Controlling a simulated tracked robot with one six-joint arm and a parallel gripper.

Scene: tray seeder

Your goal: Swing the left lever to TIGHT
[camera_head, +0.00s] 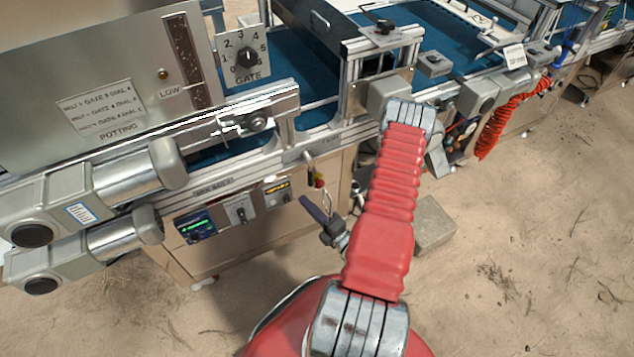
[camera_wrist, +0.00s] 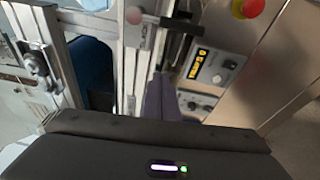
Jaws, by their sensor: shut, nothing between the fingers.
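My gripper (camera_head: 308,203) has purple fingers and is shut and empty, in front of the seeder's control panel. In the wrist view its fingers (camera_wrist: 160,92) point up beside the metal rail. A small lever with a pale round knob (camera_head: 308,156) sticks out from the front rail, above and apart from the fingertips in the head view. In the wrist view a pale knob (camera_wrist: 134,15) and a dark bar (camera_wrist: 178,22) lie beyond the fingertips. No TIGHT mark is legible, and I cannot tell for sure which lever is the left one.
A red button (camera_head: 319,183) and a yellow-lit display (camera_head: 277,186) are close to the fingers. The GATE dial (camera_head: 246,57) and a clamp knob (camera_head: 257,122) are on the machine at upper left. A grey block (camera_head: 433,224) lies on the sand behind my arm.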

